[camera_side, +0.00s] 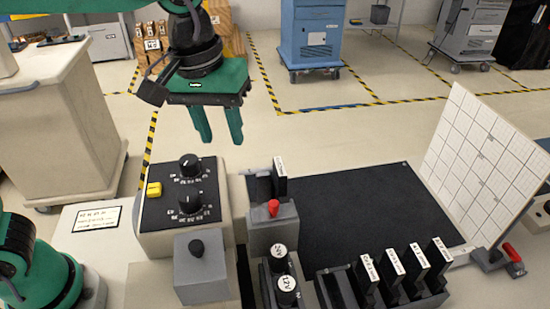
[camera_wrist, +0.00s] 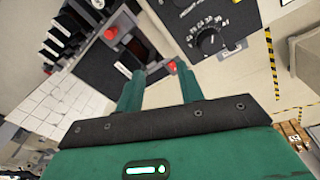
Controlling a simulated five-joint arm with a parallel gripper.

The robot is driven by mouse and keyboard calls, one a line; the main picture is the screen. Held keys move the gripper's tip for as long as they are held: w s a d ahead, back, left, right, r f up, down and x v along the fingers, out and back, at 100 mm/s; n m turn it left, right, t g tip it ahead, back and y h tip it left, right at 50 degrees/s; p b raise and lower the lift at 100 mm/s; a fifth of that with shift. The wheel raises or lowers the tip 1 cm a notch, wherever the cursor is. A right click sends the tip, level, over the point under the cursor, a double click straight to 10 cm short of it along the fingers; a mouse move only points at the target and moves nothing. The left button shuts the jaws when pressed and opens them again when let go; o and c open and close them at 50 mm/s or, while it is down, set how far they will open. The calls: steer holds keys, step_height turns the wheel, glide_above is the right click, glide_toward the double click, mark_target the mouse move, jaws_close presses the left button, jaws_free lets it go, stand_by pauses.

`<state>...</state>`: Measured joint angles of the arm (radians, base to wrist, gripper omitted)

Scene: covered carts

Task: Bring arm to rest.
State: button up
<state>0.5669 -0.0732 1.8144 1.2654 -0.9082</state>
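My gripper (camera_side: 218,124) is green with a dark plate and hangs in the air above the grey box with dials (camera_side: 162,218), behind it in the side view. Its two fingers are apart, with nothing between them. In the wrist view my gripper (camera_wrist: 160,82) also shows two separate green fingers and no held thing. A red knob (camera_wrist: 172,66) appears near the fingertips there, but it lies farther away on the bench equipment.
A black mat (camera_side: 355,210) lies right of the red-knobbed unit (camera_side: 273,230). A white grid board (camera_side: 485,160) stands tilted at the right. Labelled black blocks (camera_side: 395,268) stand in a rack in front. A yellow button (camera_side: 154,189) sits by the dials.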

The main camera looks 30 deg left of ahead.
steer(key=s+a+f+m+t, duration=0.2)
steer(key=s+a, duration=0.2)
steer(key=a, duration=0.6)
steer(key=s+a+f+m+t, duration=0.2)
steer(key=s+a, duration=0.3)
steer(key=a, duration=0.5)
steer(key=shift+f+y, duration=0.4)
steer(key=shift+f, duration=0.3)
